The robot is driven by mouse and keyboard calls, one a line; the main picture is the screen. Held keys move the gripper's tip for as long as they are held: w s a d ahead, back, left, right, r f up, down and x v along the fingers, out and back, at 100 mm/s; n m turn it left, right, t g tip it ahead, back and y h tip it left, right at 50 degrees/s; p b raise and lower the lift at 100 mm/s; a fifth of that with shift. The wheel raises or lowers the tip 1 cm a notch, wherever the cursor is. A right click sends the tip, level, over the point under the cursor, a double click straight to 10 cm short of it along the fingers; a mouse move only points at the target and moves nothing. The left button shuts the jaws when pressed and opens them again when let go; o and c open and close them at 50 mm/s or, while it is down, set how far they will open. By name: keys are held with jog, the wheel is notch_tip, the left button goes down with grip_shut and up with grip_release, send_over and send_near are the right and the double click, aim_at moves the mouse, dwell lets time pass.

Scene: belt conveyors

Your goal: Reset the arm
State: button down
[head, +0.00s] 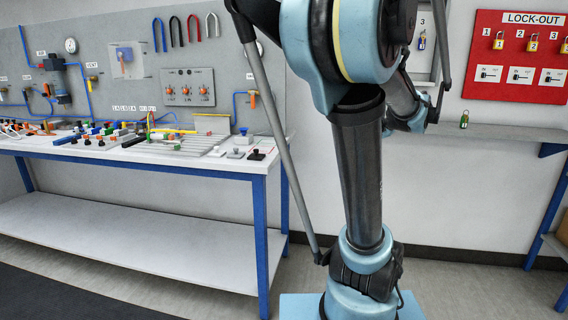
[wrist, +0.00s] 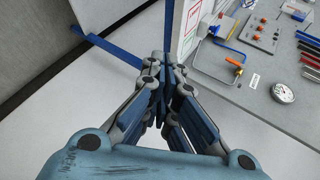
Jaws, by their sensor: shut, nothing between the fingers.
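My arm (head: 360,170) stands upright in the middle of the head view. Its dark column rises from a light-blue base, and its upper links bend back toward the right. My gripper is not clearly seen in the head view. In the wrist view my gripper (wrist: 163,85) has its fingers drawn together, with nothing held between them. It is clear of any surface.
A white workbench (head: 130,155) with blue legs stands left, carrying many small parts. A grey panel (head: 110,70) with tubes and gauges rises behind it. A red lock-out board (head: 515,55) hangs right above a narrow shelf (head: 480,131) holding a green padlock (head: 464,120).

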jog(key=s+a+f+n+g+h, duration=0.35)
jog(key=s+a+f, duration=0.35)
jog(key=s+f, duration=0.55)
jog(key=s+d+f+n+g+h, duration=0.2)
jog(key=s+d+f+n+h, duration=0.1)
jog(key=s+f, duration=0.6)
jog(key=shift+d+f+n+h, duration=0.35)
jog(key=shift+f+n+h, duration=0.3)
jog(key=shift+f+h, duration=0.4)
jog(key=shift+r, duration=0.15)
jog(key=shift+w+f, duration=0.2)
jog(key=shift+w, duration=0.2)
